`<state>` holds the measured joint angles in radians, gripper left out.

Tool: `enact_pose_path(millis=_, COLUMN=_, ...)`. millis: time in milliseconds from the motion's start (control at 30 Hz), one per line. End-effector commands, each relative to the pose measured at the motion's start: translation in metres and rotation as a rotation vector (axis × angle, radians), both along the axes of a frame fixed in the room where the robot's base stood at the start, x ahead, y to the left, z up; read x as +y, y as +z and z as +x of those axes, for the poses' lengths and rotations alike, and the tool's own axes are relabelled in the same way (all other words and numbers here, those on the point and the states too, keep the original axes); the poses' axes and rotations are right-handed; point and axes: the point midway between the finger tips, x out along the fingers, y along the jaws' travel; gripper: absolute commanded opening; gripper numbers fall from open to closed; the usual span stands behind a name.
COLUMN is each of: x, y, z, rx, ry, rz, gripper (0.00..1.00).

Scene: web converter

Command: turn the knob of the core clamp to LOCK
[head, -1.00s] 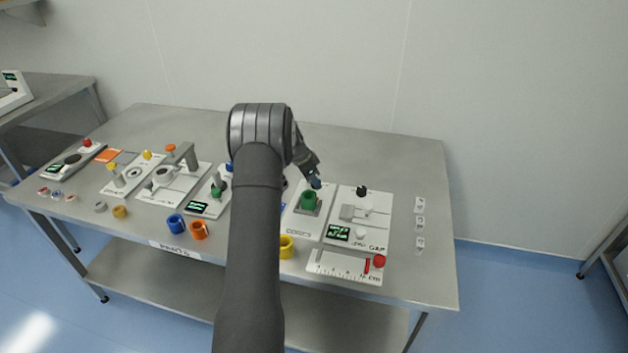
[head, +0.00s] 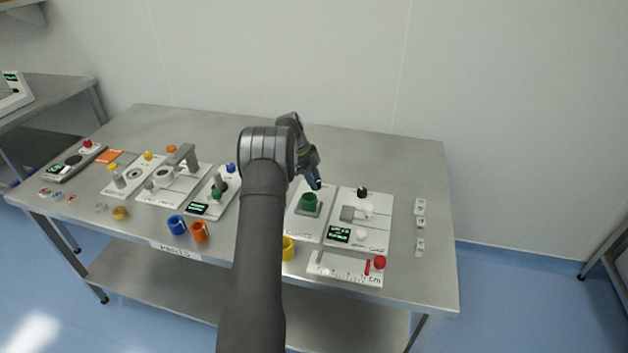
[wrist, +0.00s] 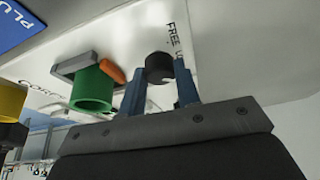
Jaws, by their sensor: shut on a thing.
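The core clamp is a white plate (head: 304,226) right of my arm, with a green core (head: 309,202) on it. In the wrist view the green core (wrist: 92,90) stands beside a grey block (wrist: 75,63) and an orange piece (wrist: 112,70). The black round knob (wrist: 158,66) is beside the printed word FREE; the other label is mostly hidden. My gripper (wrist: 161,86) has its blue fingers either side of the knob, shut on it. In the head view my gripper (head: 316,184) is at the plate's back edge and the knob is not distinguishable. The knob's pointer is not clear.
A gauge plate (head: 375,222) with a black knob (head: 362,192) stands close to the right. A ruler plate (head: 335,268) and yellow ring (head: 288,248) lie in front. Small white blocks (head: 420,225) line the right edge. The table behind is clear.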

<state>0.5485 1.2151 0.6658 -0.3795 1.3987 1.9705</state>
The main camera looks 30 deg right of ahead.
Motion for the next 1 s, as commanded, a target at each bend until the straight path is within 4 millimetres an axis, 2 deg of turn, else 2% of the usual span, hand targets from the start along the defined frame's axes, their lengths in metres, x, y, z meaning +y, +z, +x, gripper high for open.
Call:
enact_pose_path(millis=567, x=-0.0006, y=0.0006, z=0.0003, rx=-0.002, ry=-0.033, rz=-0.001, gripper=0.07)
enact_pose_path(millis=600, x=-0.0006, y=0.0006, z=0.0003, rx=-0.002, ry=-0.033, rz=-0.001, gripper=0.36)
enact_pose_path(millis=700, x=-0.0005, y=0.0005, z=0.0002, rx=-0.002, ry=-0.033, rz=-0.001, gripper=0.52)
enact_pose_path(millis=1000, x=0.0000, y=0.0017, z=0.0008, rx=-0.001, ry=-0.032, rz=0.000, gripper=0.52)
